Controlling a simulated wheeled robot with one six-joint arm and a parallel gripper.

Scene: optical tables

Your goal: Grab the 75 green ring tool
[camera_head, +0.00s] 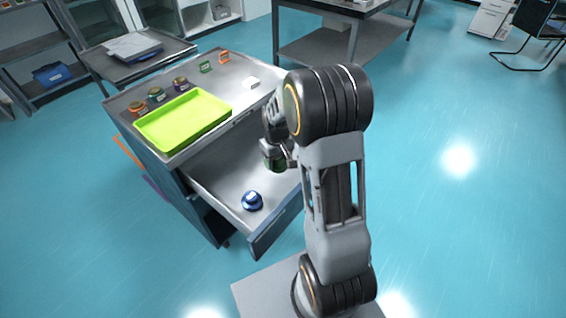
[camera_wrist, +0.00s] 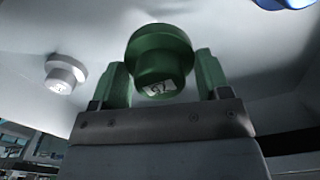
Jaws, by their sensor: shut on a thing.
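A green ring tool (camera_wrist: 159,58) with a wide flange and a narrower boss sits between the two fingers of my gripper (camera_wrist: 161,80). A small white label on it shows a marking too small to read for certain. In the head view, my gripper (camera_head: 277,150) is over the open drawer (camera_head: 222,178), shut on the green ring tool (camera_head: 275,163). My arm partly hides the gripper there, and I cannot tell how far the tool is above the drawer floor.
A blue ring tool (camera_head: 252,201) lies in the drawer; a pale ring tool (camera_wrist: 62,76) shows in the wrist view. A lime tray (camera_head: 185,121), several small coloured parts and a white block (camera_head: 251,83) stand on the cabinet top. Open floor lies to the right.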

